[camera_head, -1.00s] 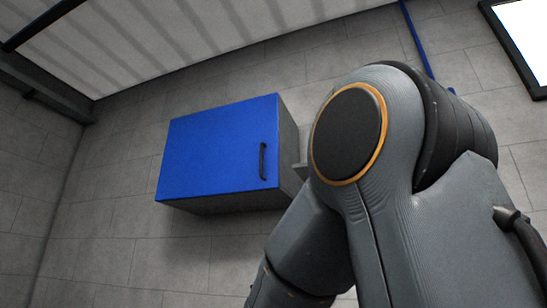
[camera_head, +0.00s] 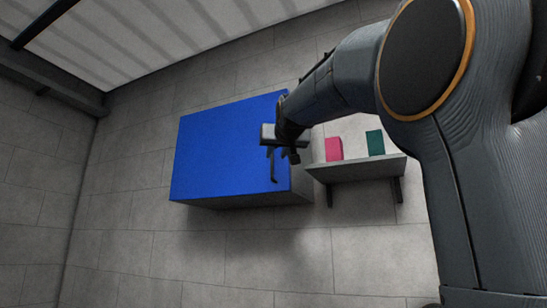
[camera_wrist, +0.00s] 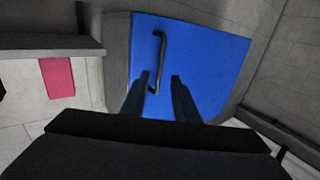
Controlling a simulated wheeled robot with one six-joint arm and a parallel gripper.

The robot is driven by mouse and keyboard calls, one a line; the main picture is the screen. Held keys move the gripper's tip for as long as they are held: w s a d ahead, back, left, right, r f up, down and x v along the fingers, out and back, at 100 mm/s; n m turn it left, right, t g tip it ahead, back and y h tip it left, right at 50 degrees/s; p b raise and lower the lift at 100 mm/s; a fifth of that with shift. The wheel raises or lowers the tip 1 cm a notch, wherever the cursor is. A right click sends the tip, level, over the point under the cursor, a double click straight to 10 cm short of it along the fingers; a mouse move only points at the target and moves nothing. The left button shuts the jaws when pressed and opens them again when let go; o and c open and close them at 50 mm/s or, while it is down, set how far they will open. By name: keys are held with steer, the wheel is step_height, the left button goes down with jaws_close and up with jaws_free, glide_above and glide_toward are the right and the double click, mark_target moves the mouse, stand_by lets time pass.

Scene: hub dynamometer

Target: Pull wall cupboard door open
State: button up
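The wall cupboard door (camera_head: 222,150) is a blue panel on a grey box on the wall, and it looks closed. Its dark bar handle (camera_head: 273,168) is near the door's right edge, partly hidden by my gripper. My gripper (camera_head: 281,153) is in front of the handle's upper part in the head view. In the wrist view the blue door (camera_wrist: 205,60) fills the middle. The handle (camera_wrist: 160,52) runs down toward my gripper (camera_wrist: 161,78), whose two dark fingers are apart. The handle's lower end shows near the left finger; I cannot tell whether they touch.
A grey wall shelf (camera_head: 358,170) is right of the cupboard, close under my arm. It bears a pink block (camera_head: 334,149) and a green block (camera_head: 375,143). The wall left of and below the cupboard is clear.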

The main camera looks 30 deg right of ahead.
mark_target(272, 160)
steer(key=shift+p+x, duration=1.85)
steer(key=shift+x, duration=2)
steer(key=shift+r, duration=0.1)
jaws_close()
